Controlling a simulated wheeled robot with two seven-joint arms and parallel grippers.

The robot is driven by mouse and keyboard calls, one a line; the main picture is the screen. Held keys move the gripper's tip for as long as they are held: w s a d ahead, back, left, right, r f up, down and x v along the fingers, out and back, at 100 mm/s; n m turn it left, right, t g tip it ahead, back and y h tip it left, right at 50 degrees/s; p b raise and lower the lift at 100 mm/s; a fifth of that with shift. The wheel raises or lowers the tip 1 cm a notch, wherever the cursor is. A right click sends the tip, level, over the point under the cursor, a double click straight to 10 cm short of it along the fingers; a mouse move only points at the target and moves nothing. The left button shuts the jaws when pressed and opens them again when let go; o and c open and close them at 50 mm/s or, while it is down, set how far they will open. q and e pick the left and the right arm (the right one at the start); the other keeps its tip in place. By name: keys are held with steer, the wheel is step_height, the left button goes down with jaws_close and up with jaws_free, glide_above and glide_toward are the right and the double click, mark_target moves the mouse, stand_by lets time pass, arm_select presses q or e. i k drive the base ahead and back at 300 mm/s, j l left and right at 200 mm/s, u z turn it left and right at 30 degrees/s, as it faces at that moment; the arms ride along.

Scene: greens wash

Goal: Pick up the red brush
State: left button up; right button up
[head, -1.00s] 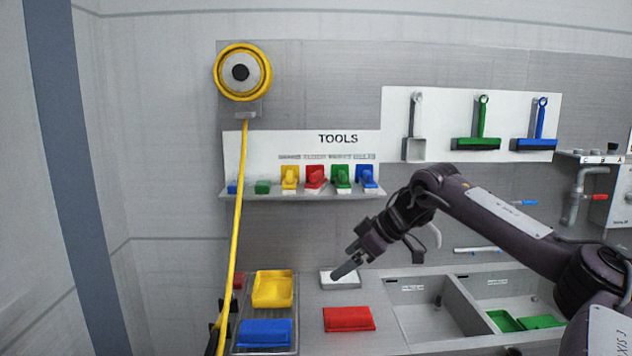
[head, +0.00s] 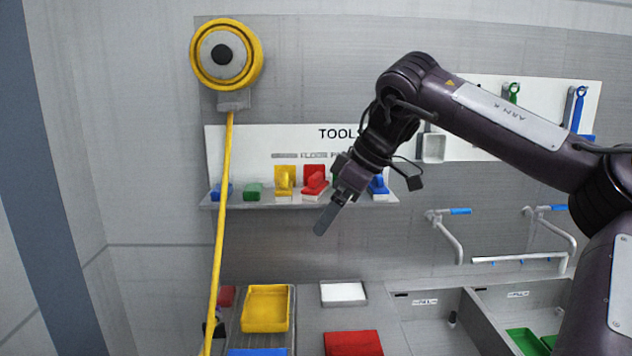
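The red brush (head: 315,182) stands on the tool shelf under the TOOLS sign, between the yellow brush (head: 285,181) and my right arm. My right gripper (head: 325,218) hangs in front of and below the shelf edge, just right of and lower than the red brush, pointing down and left. It appears apart from the brush. Its fingers overlap side-on, so their opening is not clear, and I see nothing held. My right wrist hides the spot where the green brush stood. My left gripper is not in view.
The shelf (head: 230,203) also holds small blue and green items and a blue brush (head: 378,187). A yellow hose (head: 222,220) hangs at left. Below are a yellow tray (head: 265,307), a white tray (head: 343,292), a red block (head: 353,343) and sinks.

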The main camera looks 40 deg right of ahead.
mark_target(317, 188)
steer(key=i+l, duration=0.3)
steer(key=l, duration=0.15)
steer(key=i+l, duration=0.65)
steer(key=l, duration=0.25)
